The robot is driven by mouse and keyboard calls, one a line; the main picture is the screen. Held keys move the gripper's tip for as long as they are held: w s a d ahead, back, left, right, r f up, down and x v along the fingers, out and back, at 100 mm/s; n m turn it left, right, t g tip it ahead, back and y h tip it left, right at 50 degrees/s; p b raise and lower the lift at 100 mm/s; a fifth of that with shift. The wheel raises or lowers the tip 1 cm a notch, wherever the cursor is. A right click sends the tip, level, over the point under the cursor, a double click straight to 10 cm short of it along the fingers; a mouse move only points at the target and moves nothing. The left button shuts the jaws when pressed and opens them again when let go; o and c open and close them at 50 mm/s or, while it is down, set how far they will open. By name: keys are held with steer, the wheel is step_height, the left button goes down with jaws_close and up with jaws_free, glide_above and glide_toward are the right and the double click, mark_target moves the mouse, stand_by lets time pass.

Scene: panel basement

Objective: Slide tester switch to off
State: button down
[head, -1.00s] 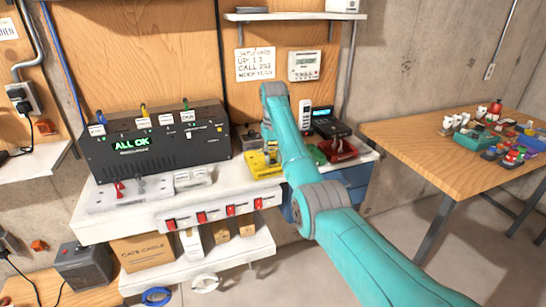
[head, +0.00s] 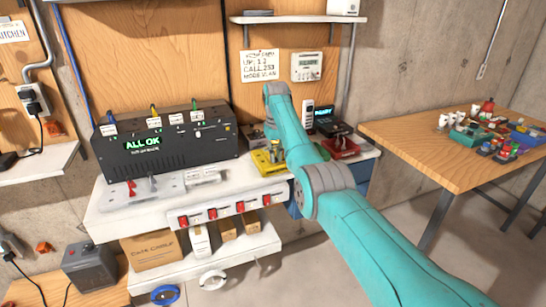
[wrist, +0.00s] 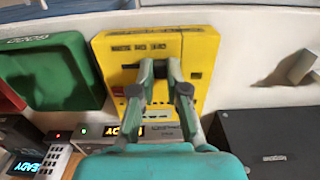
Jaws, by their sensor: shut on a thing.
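The yellow tester (wrist: 188,70) lies on the white bench and fills the middle of the wrist view. It has dark lettering near its upper edge and a small red mark. In the head view the tester (head: 262,161) is partly hidden by my arm. My gripper (wrist: 160,68) is over the tester's face, its two fingers close together and shut on a small part there, which I take to be the slide switch. The fingertips hide that part, so I cannot read its position.
A green bin (wrist: 58,72) lies close beside the tester. A black box (head: 165,143) with a lit "ALL OK" display stands on the bench (head: 110,217). Red switches (head: 212,213) line the bench front. A wooden table (head: 400,142) with small parts stands at right.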

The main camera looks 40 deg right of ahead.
steer(key=shift+w+a, duration=0.1)
steer(key=shift+a, duration=0.1)
steer(key=c, duration=1.2)
jaws_free()
steer(key=shift+o, duration=0.2)
step_height(320, 180, up, 12)
